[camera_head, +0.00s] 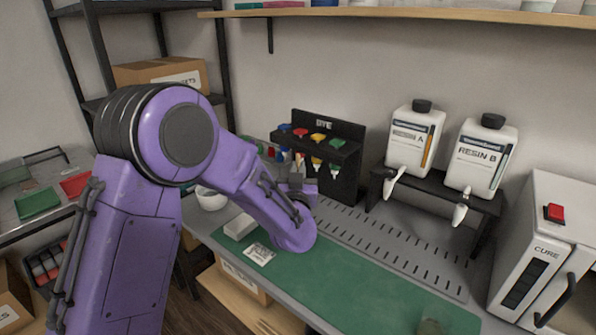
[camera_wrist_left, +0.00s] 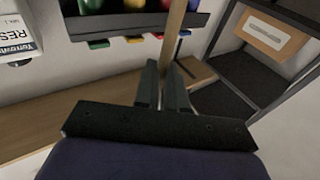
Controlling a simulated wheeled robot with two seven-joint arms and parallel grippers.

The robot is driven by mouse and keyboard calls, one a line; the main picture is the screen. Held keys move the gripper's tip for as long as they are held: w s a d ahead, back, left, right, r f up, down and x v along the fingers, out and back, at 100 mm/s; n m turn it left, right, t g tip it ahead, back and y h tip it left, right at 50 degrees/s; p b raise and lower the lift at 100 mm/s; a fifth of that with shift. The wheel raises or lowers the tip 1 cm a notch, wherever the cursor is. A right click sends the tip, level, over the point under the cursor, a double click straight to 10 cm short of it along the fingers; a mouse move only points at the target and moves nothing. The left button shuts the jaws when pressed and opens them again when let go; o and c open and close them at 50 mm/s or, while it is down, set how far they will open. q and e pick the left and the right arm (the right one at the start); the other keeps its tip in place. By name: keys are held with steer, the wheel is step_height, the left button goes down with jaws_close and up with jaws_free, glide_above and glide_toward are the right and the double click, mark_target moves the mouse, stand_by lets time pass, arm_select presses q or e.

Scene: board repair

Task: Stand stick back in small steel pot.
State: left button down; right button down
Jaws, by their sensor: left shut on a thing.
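My left gripper (camera_wrist_left: 163,80) is shut on a thin wooden stick (camera_wrist_left: 175,40) in the left wrist view. The stick runs up between the two fingers and out of the top of that view. In the head view, my left gripper (camera_head: 298,178) is in front of the dye rack, largely hidden by my own purple arm. I cannot make out the stick there. The small steel pot cannot be made out in either view; my arm covers part of the bench. My right gripper is not in view.
The dye rack (camera_head: 345,150) with coloured bottles stands behind my gripper. Resin bottles A (camera_head: 408,150) and B (camera_head: 470,170) stand on a black stand to the right, by the cure oven (camera_head: 535,235). A white bowl (camera_head: 211,199) is left. The green mat (camera_head: 350,290) is mostly clear.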

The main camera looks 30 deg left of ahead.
arm_select(q)
step_height(320, 180, down, 9)
steer(key=b, duration=0.6)
steer(key=shift+f, duration=0.1)
steer(key=c, duration=1.1)
jaws_free()
steer(key=shift+s+d, duration=0.1)
steer(key=b+v, duration=0.1)
steer(key=v, duration=0.9)
steer(key=shift+s+f, duration=0.1)
steer(key=shift+s, duration=0.1)
